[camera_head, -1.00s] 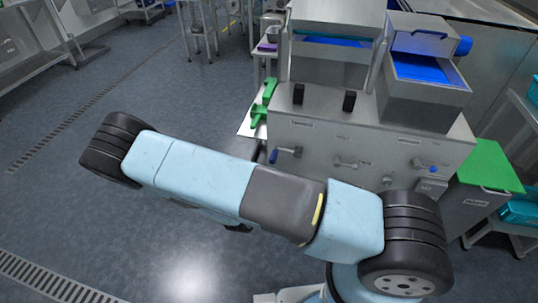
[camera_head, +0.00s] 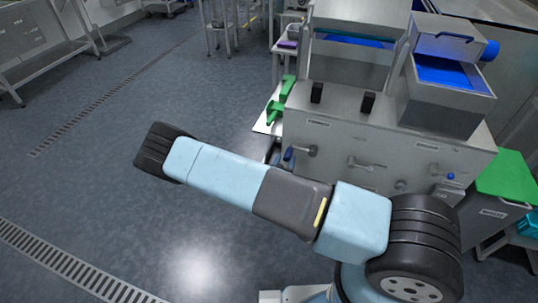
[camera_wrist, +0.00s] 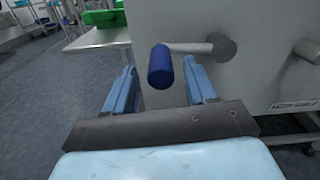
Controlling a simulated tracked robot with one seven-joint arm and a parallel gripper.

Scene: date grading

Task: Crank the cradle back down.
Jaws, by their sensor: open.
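A crank with a blue grip (camera_head: 289,155) sticks out at the left of the grey machine's front panel (camera_head: 335,140). In the wrist view its blue grip (camera_wrist: 160,68) points toward the camera, on a metal arm that runs right to a round hub (camera_wrist: 221,47). My gripper (camera_wrist: 159,85) is open, with one finger on each side of the grip in the picture. I cannot tell how deep the grip sits between the fingers; no contact shows. I cannot tell which part is the cradle.
Another crank-like handle (camera_head: 366,164) and a small blue knob (camera_head: 450,176) are on the same panel. A steel bin with blue inside (camera_head: 447,105) stands on top. Green parts (camera_head: 277,108) lie on a side table at left. The floor (camera_head: 90,180) at left is clear.

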